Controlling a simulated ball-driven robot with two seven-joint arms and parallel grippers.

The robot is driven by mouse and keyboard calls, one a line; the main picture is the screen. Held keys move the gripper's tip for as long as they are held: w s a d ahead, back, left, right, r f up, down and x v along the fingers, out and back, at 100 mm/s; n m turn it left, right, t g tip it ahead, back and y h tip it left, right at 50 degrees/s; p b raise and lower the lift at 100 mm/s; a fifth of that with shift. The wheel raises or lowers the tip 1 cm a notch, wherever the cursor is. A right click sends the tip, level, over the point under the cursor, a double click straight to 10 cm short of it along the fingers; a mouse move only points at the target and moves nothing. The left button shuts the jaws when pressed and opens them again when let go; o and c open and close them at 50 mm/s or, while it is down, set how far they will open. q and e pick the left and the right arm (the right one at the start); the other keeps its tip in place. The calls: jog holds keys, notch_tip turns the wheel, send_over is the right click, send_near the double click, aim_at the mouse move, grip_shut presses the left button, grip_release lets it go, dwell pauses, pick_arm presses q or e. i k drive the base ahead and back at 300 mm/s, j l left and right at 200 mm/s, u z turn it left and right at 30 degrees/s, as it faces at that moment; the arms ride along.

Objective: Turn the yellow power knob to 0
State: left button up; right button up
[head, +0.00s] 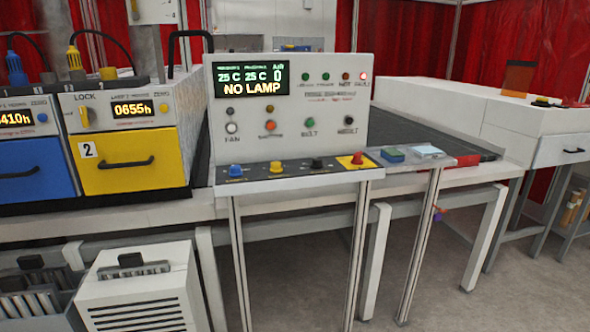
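A small yellow knob (276,167) stands on the sloped dark strip at the front of the white control console (345,113). It is between a blue knob (235,171) and a black knob (317,163). Its pointer and the scale marks around it are too small to read. The console display (249,80) reads "25 C 25 C", "AIR 0" and "NO LAMP". A red indicator lamp (363,76) is lit at the upper right of the panel. Neither of my grippers is in view.
A red button on a yellow base (357,159) sits at the strip's right end. A yellow-fronted unit (126,160) with a lock knob stands left of the console. A dark belt (455,140) runs behind it. A white slotted box (140,290) stands low at left.

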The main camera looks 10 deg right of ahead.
aim_at(275, 167)
jog(key=i+l+z, duration=0.15)
jog(key=i, duration=0.45)
jog(key=i+l+z, duration=0.2)
jog(key=i, duration=0.4)
